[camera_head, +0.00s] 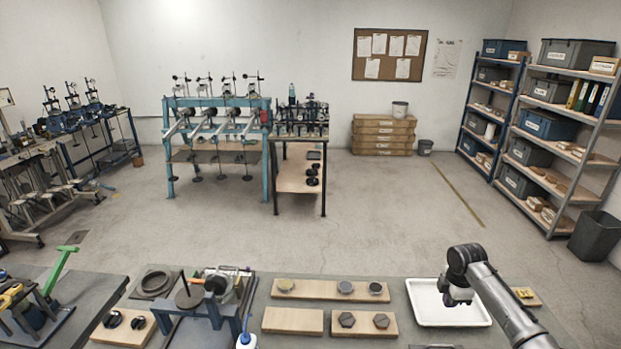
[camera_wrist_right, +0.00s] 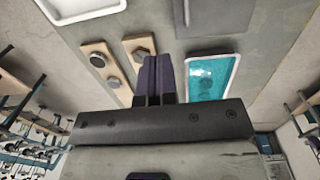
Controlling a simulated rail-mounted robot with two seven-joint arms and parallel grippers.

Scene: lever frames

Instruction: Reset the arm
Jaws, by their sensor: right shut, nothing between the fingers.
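My right arm comes in from the right in the head view. Its gripper (camera_head: 457,298) is over the white tray (camera_head: 422,311), pointing down. In the right wrist view the two dark fingers (camera_wrist_right: 160,76) are together with nothing between them. My left gripper is out of view. A blue-grey bench device (camera_head: 205,313) with a round plate and upright rod stands at the front left of the worktable. A green lever (camera_head: 60,268) sticks up at the far left. I cannot tell which of these the task's arm means.
Wooden blocks (camera_head: 293,321) with round and hexagonal pieces lie between the device and the tray. A blue-capped bottle (camera_head: 246,341) stands at the front edge. A teal-filled tray (camera_wrist_right: 212,75) shows in the wrist view. Blue lever frames (camera_head: 168,150) stand across the open floor.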

